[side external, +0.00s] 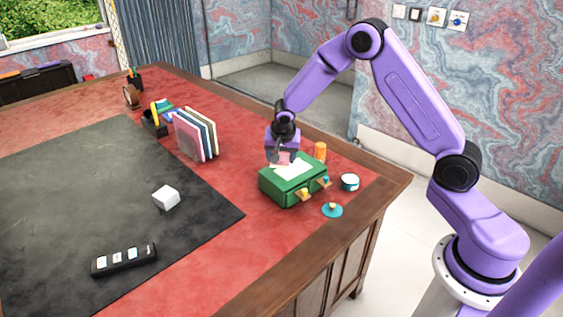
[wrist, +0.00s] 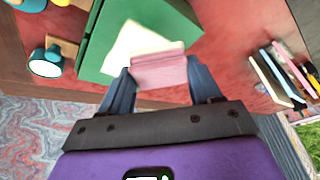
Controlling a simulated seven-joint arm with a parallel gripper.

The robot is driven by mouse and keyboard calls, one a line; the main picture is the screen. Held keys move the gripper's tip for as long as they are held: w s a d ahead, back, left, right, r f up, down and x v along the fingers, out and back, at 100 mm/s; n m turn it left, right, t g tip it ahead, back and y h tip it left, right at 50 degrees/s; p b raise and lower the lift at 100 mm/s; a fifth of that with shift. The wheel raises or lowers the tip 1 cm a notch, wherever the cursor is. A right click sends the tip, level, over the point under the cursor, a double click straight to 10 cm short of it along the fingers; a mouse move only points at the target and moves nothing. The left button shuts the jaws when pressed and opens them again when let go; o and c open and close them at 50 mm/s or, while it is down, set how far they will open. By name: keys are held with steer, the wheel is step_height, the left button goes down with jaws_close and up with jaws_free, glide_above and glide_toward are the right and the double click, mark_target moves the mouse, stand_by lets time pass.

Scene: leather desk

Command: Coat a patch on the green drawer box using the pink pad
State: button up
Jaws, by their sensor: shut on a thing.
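The green drawer box (side external: 280,191) sits on the red desk top near its right corner. A pale cream patch (side external: 292,170) covers part of its top; it also shows in the wrist view (wrist: 135,42). My gripper (side external: 282,158) is above the top of the box and shut on the pink pad (wrist: 158,68). The pad lies between both fingers, over the near edge of the pale patch in the wrist view. I cannot tell whether the pad touches the surface. The box (wrist: 97,45) has small knobs on its front in the side view.
An orange cylinder (side external: 320,151), a white and teal round tin (side external: 349,182) and a teal disc with a knob (side external: 332,210) stand close around the box. Upright folders (side external: 195,135) stand further left. A white cube (side external: 166,197) and a black strip (side external: 124,259) lie on the dark mat.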

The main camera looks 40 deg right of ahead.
steer(key=shift+r, duration=2.05)
